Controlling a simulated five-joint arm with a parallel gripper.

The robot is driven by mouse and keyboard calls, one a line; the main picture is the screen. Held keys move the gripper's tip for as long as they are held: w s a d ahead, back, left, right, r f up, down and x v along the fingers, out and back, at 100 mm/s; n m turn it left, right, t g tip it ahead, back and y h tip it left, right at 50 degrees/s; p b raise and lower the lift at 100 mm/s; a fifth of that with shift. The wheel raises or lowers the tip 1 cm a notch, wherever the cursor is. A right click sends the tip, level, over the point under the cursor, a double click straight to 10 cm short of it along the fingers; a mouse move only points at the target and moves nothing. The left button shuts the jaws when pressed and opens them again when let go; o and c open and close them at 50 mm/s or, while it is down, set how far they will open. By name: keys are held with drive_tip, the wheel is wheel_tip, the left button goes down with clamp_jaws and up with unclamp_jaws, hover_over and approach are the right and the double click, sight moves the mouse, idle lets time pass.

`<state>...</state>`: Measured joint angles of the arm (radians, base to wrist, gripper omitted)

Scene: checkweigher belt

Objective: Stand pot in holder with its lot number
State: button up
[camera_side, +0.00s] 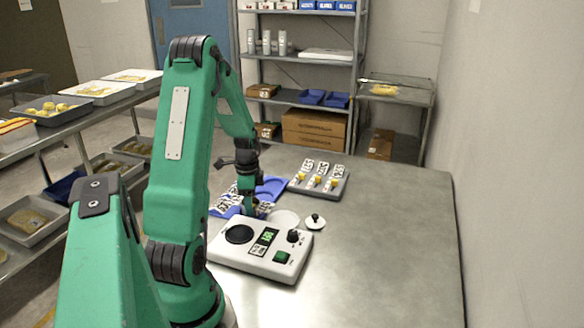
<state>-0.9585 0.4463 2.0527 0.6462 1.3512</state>
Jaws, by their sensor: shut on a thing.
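My gripper (249,205) points down behind the white weighing unit, among blue trays and number cards. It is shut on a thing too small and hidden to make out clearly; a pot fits. A grey holder (333,192) stands farther back on the table. It carries several white cards with black lot numbers (307,167), with small yellow-and-white pots (318,180) in front of them. More printed cards (265,207) show close to my gripper, their digits not clearly readable.
The white weighing unit (250,262) has a dark round plate, a green display (268,236), a black knob and a green button. A blue tray (272,187) lies behind my gripper. A white disc with a black knob (315,222) lies to its right. The table's right side (390,240) is clear.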

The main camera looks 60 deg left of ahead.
drive_tip(key=o, duration=0.9)
drive_tip(key=shift+f, duration=0.1)
drive_tip(key=shift+c, duration=0.2)
wheel_tip(320, 180, up, 12)
idle(0.6)
drive_tip(key=shift+r, duration=0.2)
